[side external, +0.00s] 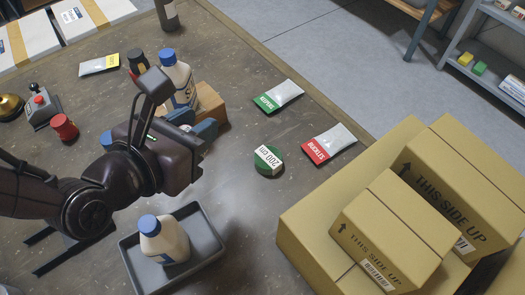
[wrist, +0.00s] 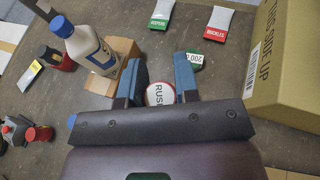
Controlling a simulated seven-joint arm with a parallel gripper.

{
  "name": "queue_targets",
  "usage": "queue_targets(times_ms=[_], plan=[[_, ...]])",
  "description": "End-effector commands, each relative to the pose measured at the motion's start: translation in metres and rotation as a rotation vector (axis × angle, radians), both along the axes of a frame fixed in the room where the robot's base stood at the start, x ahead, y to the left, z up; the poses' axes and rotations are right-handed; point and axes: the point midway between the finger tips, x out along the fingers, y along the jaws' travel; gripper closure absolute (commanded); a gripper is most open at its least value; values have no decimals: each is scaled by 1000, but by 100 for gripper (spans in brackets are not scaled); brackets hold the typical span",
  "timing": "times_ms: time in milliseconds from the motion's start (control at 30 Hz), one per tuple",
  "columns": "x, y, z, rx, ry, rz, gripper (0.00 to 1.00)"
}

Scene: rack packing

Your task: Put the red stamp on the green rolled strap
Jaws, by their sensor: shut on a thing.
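My gripper (wrist: 160,72) is shut on the red stamp (wrist: 160,95), a round piece with a white top, a red rim and partly hidden lettering starting "RUS". In the side view my gripper (side external: 192,126) hides the stamp. The green rolled strap (side external: 268,161), a short green roll with a white "200 cm" label, lies on the table to the right of my gripper, apart from it. In the wrist view the strap (wrist: 196,62) shows just beyond the right fingertip, partly covered by it.
A blue-capped bottle (side external: 178,75) and a cardboard block (side external: 210,104) are close behind my gripper. A grey tray (side external: 212,262) with another bottle (side external: 163,240) is in front. Green (side external: 278,97) and red (side external: 328,145) packets lie near the strap. Large cartons (side external: 330,195) stand at right.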

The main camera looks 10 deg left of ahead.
Motion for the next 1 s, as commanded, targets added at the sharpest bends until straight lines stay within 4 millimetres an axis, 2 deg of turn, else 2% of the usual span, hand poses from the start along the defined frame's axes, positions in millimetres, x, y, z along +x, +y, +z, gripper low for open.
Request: queue_targets(times_ms=[167,467,600,700,933,1000], plan=[[17,-16,-12,1,2,-14,94],[65,-64,-43,-1,2,-11,94],[81,-80,-73,2,4,-12,94],[90,-88,-86,1,3,-11,94],[98,-96,-99,0,3,-10,94],[99,-97,-108,3,5,-10,94]])
